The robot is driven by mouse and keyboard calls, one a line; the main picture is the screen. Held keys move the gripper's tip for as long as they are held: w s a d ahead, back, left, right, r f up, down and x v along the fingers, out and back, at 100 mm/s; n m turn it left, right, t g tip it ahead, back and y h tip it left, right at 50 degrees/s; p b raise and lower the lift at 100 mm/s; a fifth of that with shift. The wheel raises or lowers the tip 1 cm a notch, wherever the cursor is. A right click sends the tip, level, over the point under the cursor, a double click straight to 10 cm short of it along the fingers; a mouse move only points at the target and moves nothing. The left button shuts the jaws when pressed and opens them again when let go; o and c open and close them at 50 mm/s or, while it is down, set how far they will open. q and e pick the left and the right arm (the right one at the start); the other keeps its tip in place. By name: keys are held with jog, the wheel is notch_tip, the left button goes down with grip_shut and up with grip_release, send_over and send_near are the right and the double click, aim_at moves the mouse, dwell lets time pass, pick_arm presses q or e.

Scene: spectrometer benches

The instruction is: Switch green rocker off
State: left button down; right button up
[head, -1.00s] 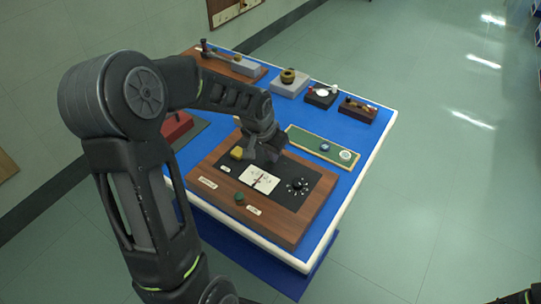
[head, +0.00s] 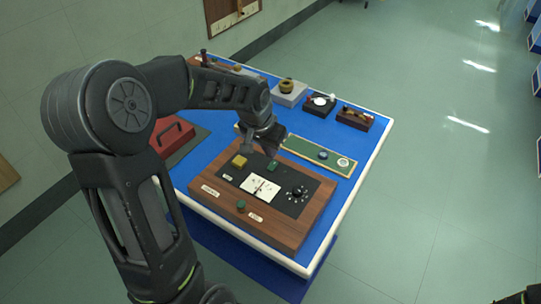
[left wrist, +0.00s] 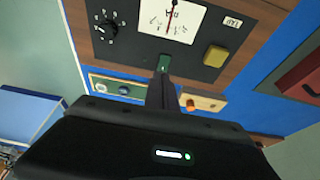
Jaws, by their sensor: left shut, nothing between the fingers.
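The green rocker (head: 272,165) sits on the black plate of a wooden panel (head: 262,232), behind the white dial. It also shows in the left wrist view (left wrist: 164,64), just beyond the fingertips. My left gripper (head: 274,146) is shut and empty, at the far side of the rocker. In the left wrist view its fingers (left wrist: 163,88) point at the rocker and hide part of its near end. I cannot tell whether they touch it, or which way the rocker is tipped.
A yellow button (head: 239,160), a white dial (head: 260,188), a black knob (head: 298,192) and a small green knob (head: 241,205) share the panel. A green strip (head: 309,151) lies behind it.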

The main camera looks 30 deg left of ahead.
pick_arm(q)
jog(key=s+b+v, duration=0.1)
jog(key=v, duration=0.6)
jog(key=shift+s+d, duration=0.15)
jog(key=shift+s, duration=0.15)
